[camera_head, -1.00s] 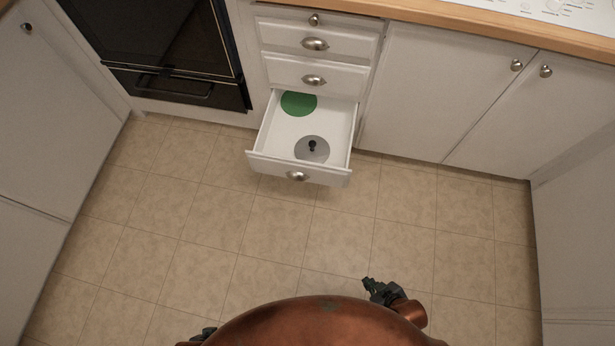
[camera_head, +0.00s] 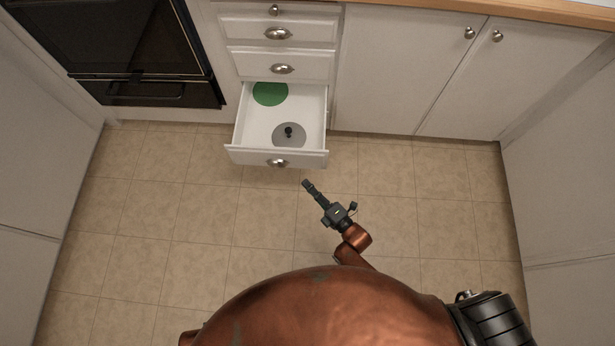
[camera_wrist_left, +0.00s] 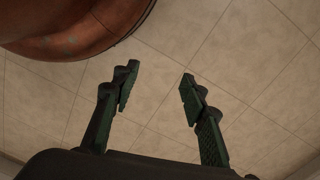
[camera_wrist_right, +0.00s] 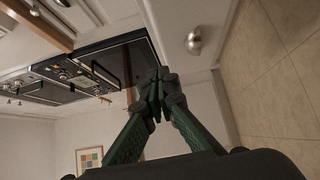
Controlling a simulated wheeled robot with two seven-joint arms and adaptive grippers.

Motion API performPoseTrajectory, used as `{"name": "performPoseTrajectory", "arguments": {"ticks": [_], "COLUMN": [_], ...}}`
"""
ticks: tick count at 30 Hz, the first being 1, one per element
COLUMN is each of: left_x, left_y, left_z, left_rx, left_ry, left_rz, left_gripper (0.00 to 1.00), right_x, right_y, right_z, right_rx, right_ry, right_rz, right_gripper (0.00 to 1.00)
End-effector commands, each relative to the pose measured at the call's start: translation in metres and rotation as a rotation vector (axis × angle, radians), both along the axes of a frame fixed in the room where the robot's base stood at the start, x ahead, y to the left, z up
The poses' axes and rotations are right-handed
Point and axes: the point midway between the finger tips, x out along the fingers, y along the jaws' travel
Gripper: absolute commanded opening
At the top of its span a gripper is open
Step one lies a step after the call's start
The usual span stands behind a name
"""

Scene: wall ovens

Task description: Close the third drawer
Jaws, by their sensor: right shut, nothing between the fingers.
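The third drawer (camera_head: 239,141) is pulled out below two shut drawers in the white cabinet. A green disc (camera_head: 270,93) and a grey round lid with a dark knob (camera_head: 289,134) lie in it. Its front has a silver cup handle (camera_head: 277,162). My right gripper (camera_head: 307,185) is shut and empty, just in front of and to the right of the drawer front, apart from it. In the right wrist view its fingers (camera_wrist_right: 157,88) meet, and a silver handle (camera_wrist_right: 194,41) on a white front shows close by. My left gripper (camera_wrist_left: 158,85) is open and empty over the floor.
A black oven (camera_head: 130,45) is left of the drawers. Shut white cupboard doors (camera_head: 400,75) stand to the right under a wooden counter. White cabinets also bound both sides. The tiled floor (camera_head: 180,220) in front of the drawer is clear.

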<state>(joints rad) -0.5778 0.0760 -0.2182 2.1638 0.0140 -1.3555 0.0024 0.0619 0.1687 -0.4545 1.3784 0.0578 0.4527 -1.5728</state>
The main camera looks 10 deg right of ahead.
Motion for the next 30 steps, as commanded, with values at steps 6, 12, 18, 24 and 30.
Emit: {"name": "performPoseTrajectory", "arguments": {"ticks": [6, 12, 18, 24, 30], "left_x": [0.003, 0.008, 0.028, 0.042, 0.046], "left_y": [-0.006, -0.013, -0.028, -0.037, -0.040], "left_z": [0.038, 0.059, 0.039, 0.025, 0.023], "left_rx": [-0.012, -0.033, -0.074, -0.099, -0.106], "left_ry": [-0.001, -0.022, -0.101, -0.157, -0.174], "left_rz": [0.002, 0.001, -0.007, -0.009, -0.010], "left_gripper": [0.40, 0.40, 0.40, 0.40, 0.40], "right_x": [0.033, 0.065, 0.090, 0.105, 0.109], "right_y": [0.017, 0.033, 0.029, 0.024, 0.023], "right_z": [-0.003, -0.004, -0.003, -0.002, 0.000], "right_rx": [0.001, 0.004, 0.000, 0.002, 0.003], "right_ry": [0.002, 0.002, 0.002, 0.003, 0.001], "right_rz": [0.001, 0.000, 0.000, -0.001, -0.001], "right_gripper": [0.00, 0.00, 0.00, 0.00, 0.00]}}
